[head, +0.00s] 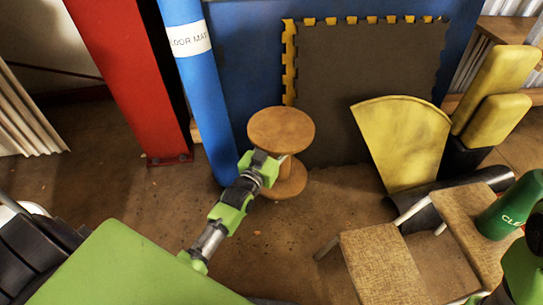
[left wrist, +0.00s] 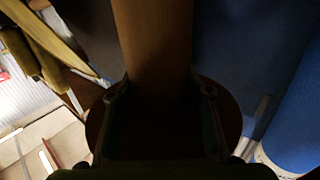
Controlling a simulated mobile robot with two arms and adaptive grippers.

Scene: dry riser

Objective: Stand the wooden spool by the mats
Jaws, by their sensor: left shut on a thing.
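The wooden spool (head: 281,130) is upright in the head view, in front of the dark mat and beside the blue roll. Its lower flange (head: 291,183) is at or just above the floor; I cannot tell which. My left gripper (head: 268,167) is shut on the spool's core, between the flanges. In the left wrist view the core (left wrist: 152,45) runs between the two fingers (left wrist: 160,120). The mats are a dark mat (head: 372,90) with a yellow toothed edge and a blue mat (head: 240,60) behind it. My right gripper is not seen.
A red post (head: 130,75) and a rolled blue mat (head: 207,100) stand on the left. A yellow wedge (head: 405,140), a dark roll (head: 470,185), brown seats (head: 380,265) and a green bottle (head: 512,207) crowd the right. Bare floor (head: 285,235) lies in front of the spool.

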